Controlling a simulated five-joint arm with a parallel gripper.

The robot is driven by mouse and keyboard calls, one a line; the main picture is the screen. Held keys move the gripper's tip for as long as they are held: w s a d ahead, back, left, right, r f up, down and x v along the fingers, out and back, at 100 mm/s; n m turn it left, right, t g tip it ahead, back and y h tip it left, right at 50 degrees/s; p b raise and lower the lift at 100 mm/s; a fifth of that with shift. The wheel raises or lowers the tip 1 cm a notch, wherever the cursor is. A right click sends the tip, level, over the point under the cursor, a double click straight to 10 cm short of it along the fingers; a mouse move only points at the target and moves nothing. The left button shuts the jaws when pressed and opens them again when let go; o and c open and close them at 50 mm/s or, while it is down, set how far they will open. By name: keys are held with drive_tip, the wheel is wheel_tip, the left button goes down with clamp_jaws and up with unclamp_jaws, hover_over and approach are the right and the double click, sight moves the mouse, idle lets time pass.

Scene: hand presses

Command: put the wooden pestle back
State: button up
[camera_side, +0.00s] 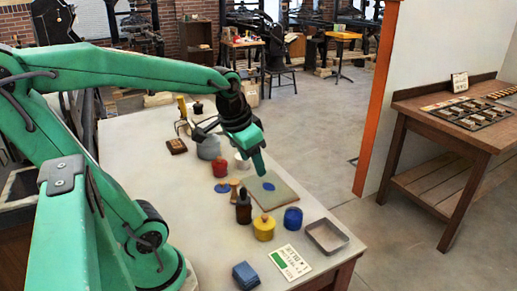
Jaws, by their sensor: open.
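A small tan wooden piece (234,186), which looks like the pestle, stands on the table just behind a dark brown bottle that hides its lower part. My gripper (261,172) points down over the back of a grey-green slab (284,198), to the right of the tan piece and apart from it. It is open, and I see nothing held in it. A white cup (241,163) stands behind and left of my gripper, partly hidden by it. I cannot tell whether this cup is the pestle's place.
The dark brown bottle (243,210), a yellow tin (264,228) and a blue tin (292,218) stand in front. A red jar (220,168) and grey pot (208,148) stand behind. A metal tray (344,245) is near the right edge. The table's left middle is clear.

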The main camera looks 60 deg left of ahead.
drive_tip(key=s+d+r+t, duration=0.1)
drive_tip(key=s+d, duration=0.3)
drive_tip(key=d, duration=0.2)
drive_tip(key=shift+s+d+r+m+t+h, duration=0.2)
drive_tip(key=shift+m+t+h, duration=0.1)
drive_tip(key=shift+t+h, duration=0.1)
